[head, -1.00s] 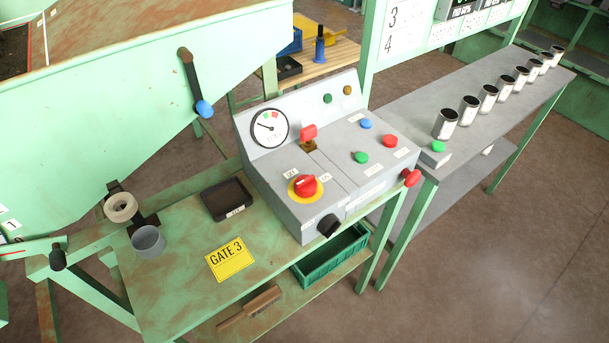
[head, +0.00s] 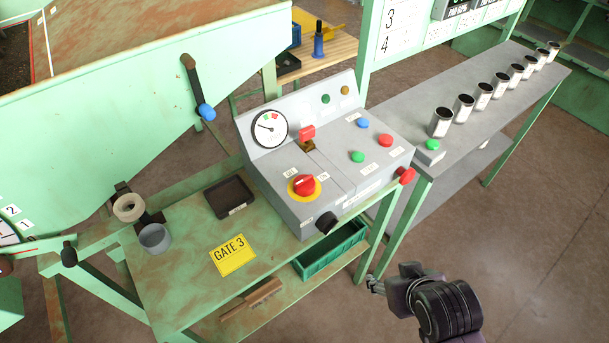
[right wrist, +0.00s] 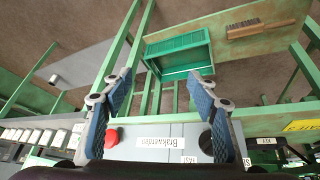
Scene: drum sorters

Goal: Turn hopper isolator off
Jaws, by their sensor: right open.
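The likely hopper isolator is a red rotary knob (head: 304,185) on a yellow disc, on the sloped grey control box (head: 280,195). Small labels flank it; the one on the right seems to read ON, and the exact pointing of the knob is too small to tell. My right gripper (head: 375,285) is at the lower right in the head view, in front of the bench and well apart from the knob. In the right wrist view my right gripper (right wrist: 157,88) has its two blue-padded fingers spread and empty, with the box's front face below. My left gripper is out of view.
The box also carries a red lever (head: 307,132), a gauge (head: 269,129), coloured buttons, a black front knob (head: 326,223) and a red side button (head: 405,175). A green bin (head: 330,250) sits on the lower shelf. Cans stand on the grey side bench (head: 420,110).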

